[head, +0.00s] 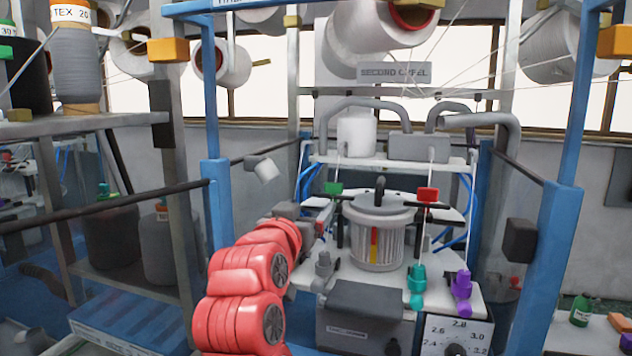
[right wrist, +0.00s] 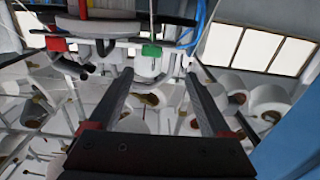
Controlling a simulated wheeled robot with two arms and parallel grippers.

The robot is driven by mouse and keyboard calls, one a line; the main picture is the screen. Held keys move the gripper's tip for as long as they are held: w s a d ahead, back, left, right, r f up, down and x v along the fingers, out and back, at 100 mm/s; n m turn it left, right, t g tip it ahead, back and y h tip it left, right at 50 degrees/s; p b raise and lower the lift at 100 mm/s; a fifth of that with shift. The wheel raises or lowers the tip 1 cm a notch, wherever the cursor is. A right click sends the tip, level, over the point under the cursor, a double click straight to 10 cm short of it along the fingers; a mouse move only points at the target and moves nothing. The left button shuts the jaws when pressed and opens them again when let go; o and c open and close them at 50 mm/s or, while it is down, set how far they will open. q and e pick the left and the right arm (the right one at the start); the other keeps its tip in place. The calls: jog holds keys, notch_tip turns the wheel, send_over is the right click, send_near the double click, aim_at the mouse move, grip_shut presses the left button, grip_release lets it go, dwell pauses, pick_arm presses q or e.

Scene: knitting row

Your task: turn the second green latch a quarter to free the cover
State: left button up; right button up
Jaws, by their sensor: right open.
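My left gripper is not in view.
A teal valve (head: 416,286) and a purple valve (head: 462,291) stand at the deck's front right, above a dial (head: 456,334). A dark grey box (head: 366,303) is in front. Blue posts (head: 560,230) flank the machine. Yarn cones hang above.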

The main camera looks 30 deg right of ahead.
aim_at(334, 186)
jog(key=shift+m, duration=0.3)
jog(key=p+x, duration=0.3)
jog(key=x, duration=0.2)
jog(key=s+p+x, duration=0.1)
jog(key=p+x, duration=0.2)
jog(key=x, duration=0.3)
jog(key=d+p+x, duration=0.1)
jog(key=p+x, duration=0.2)
jog(key=x, duration=0.2)
jog(key=shift+d+r+p, duration=0.15)
jog(key=shift+d+p, duration=0.05)
jog(key=shift+p, duration=0.2)
